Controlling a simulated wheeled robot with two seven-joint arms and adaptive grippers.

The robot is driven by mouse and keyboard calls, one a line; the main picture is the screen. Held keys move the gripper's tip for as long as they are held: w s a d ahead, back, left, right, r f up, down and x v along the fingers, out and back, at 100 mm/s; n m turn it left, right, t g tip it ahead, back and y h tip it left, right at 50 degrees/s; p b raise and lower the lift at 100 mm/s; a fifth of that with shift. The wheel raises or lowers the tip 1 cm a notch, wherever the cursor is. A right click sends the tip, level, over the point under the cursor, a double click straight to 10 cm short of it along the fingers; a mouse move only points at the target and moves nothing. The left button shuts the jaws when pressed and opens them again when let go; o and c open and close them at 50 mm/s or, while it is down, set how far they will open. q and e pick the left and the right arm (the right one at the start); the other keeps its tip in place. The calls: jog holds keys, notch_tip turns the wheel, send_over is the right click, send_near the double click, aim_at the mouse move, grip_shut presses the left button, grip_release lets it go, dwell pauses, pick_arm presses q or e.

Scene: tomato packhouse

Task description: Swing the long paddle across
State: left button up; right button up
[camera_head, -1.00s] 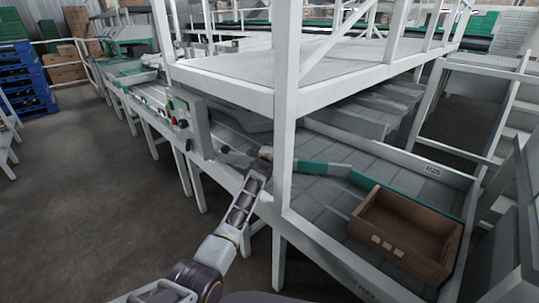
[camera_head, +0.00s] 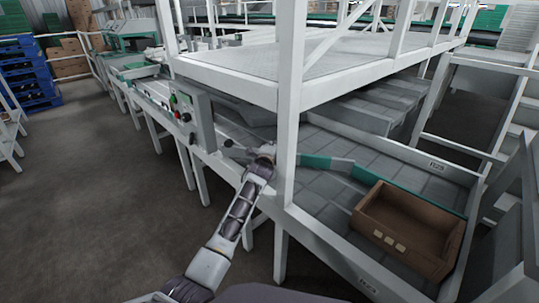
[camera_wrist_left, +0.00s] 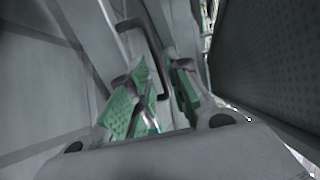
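The long paddle (camera_head: 328,162), a green and grey bar, lies across the grey sorting table behind the white post, its right part running toward the table's far side. My left gripper (camera_head: 238,152) is at the table's near edge, left of the post, beside the control box. In the left wrist view, its green-padded fingers (camera_wrist_left: 163,95) stand apart. A dark bent handle (camera_wrist_left: 135,24) reaches down toward the gap between them; whether it touches the pads I cannot tell. My right gripper is not in view.
A brown crate (camera_head: 410,228) sits on the table at the right. The white post (camera_head: 290,110) and raised platform (camera_head: 290,62) stand close to my left arm. A control box (camera_head: 193,118) with buttons is left of the gripper.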

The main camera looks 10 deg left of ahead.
pick_arm(q)
jog(key=s+r, duration=0.1)
jog(key=s, duration=0.5)
jog(key=shift+r, duration=0.15)
jog(key=shift+s+d, duration=0.1)
dwell(0.7)
